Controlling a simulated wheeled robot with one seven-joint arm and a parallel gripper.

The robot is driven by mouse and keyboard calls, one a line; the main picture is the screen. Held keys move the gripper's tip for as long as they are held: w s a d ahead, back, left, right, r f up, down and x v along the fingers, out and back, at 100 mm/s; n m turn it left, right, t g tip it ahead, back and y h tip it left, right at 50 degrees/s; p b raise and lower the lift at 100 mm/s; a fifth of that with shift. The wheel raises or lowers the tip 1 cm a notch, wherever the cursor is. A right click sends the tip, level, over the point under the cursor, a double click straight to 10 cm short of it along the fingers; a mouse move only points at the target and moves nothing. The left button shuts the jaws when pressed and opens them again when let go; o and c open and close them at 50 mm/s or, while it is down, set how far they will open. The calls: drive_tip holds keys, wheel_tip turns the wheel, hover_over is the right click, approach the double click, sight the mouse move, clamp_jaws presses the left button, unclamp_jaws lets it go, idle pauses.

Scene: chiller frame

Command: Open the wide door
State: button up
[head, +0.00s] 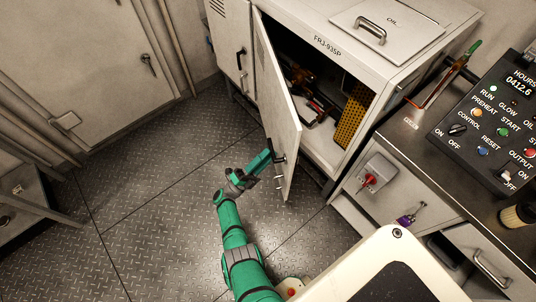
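The wide door (280,112) is a pale metal panel on the cabinet marked FRJ-935P. It stands swung out from the cabinet front, and the inside shows to its right. Small dark and metallic fittings (279,183) show near its lower free end. My green arm reaches up from the bottom of the head view. My gripper (279,159) is at the door's lower part, close to or touching the panel. Its fingertips are small and partly lost against the door, so I cannot tell whether they are open or shut.
Inside the cabinet are a yellow perforated panel (352,115) and dark parts. A narrower closed door (231,40) is to the left. A bench with a control panel (489,125) is at right. Clear tread-plate floor (150,190) lies left of my arm.

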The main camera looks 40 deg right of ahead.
drive_tip(key=a+f, duration=0.2)
drive_tip(key=a, duration=1.3)
drive_tip(key=shift+a, duration=0.15)
drive_tip(key=shift+f, duration=0.1)
